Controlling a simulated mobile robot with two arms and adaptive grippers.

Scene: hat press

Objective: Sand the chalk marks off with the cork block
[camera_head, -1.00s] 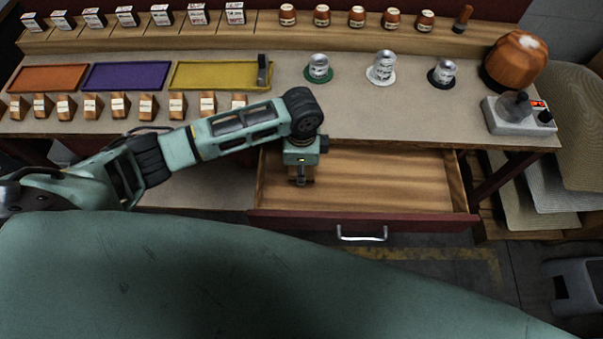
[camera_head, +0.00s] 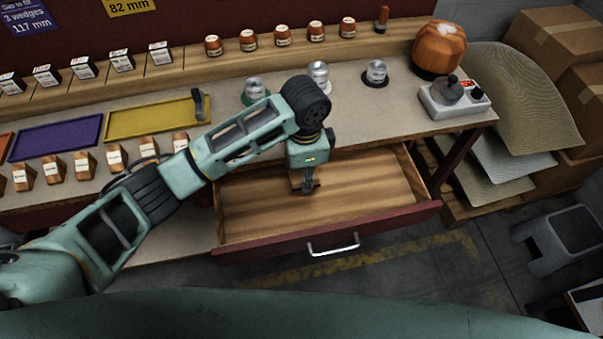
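A rounded orange-brown wooden block (camera_head: 432,58) stands at the right end of the bench, with a pale, whitish patch on its top. My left gripper (camera_head: 307,189) points down into the open wooden drawer (camera_head: 367,194) under the bench. A small tan piece shows beside its dark fingers; I cannot tell whether it is the cork block or whether the fingers are shut on it. The rest of the drawer floor in view is bare. My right gripper is not in view.
A grey device with a dark knob (camera_head: 453,95) sits at the bench's right end. Pale round-topped items, including one on a dark disc (camera_head: 375,73), stand mid-bench. Yellow (camera_head: 150,118) and purple (camera_head: 55,138) trays lie left. A grey stool (camera_head: 558,226) stands on the floor.

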